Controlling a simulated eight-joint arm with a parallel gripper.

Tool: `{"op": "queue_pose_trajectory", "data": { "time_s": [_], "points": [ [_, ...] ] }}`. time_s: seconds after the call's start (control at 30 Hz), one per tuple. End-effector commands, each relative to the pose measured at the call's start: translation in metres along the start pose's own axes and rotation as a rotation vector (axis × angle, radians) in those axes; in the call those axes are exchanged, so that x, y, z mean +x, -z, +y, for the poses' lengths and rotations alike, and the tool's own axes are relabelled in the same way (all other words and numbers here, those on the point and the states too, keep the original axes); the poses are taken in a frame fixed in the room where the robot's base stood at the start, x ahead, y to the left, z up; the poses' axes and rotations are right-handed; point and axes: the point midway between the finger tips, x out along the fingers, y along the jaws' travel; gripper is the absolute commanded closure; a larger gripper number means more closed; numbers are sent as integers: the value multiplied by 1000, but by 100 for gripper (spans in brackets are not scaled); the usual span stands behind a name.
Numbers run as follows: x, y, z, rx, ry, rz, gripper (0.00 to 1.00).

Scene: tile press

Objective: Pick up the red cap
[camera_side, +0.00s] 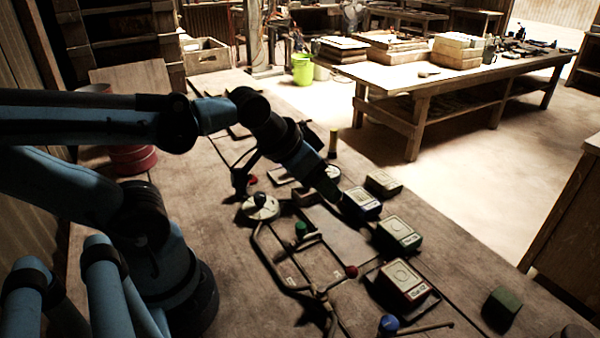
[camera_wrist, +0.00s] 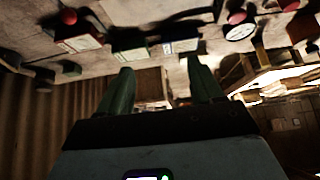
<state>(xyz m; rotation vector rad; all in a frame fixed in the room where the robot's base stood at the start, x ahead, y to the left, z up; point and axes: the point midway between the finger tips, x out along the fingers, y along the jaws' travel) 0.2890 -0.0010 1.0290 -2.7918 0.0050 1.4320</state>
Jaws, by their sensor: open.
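In the side view, a small round red cap (camera_side: 351,271) sits among the dark rods on the bench, left of the red box. In the wrist view, a red round piece (camera_wrist: 68,16) shows beside the red box at upper left; I cannot tell for sure that it is the same cap. My gripper (camera_wrist: 160,66) is open, its two green-grey fingers spread with nothing held between them. In the side view my arm reaches down towards the blue box, away from the red cap; the fingertips are too dark to make out there.
White-topped boxes stand in a row: blue (camera_side: 362,203), green (camera_side: 398,234) and red (camera_side: 404,281). A green cap (camera_side: 301,229), a blue cap (camera_side: 389,323) and a round dial (camera_side: 260,207) are near the dark rods. A green block (camera_side: 502,306) lies at the right edge.

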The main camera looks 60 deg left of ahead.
Motion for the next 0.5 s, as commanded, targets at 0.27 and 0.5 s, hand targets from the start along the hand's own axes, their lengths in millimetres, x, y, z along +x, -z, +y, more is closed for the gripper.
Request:
{"op": "queue_pose_trajectory", "data": {
  "time_s": [0.27, 0.5],
  "points": [
    [0, 0, 0, -4, 1, -2, 41],
    [-2, 17, -18, -236, 38, -53, 41]
  ]
}}
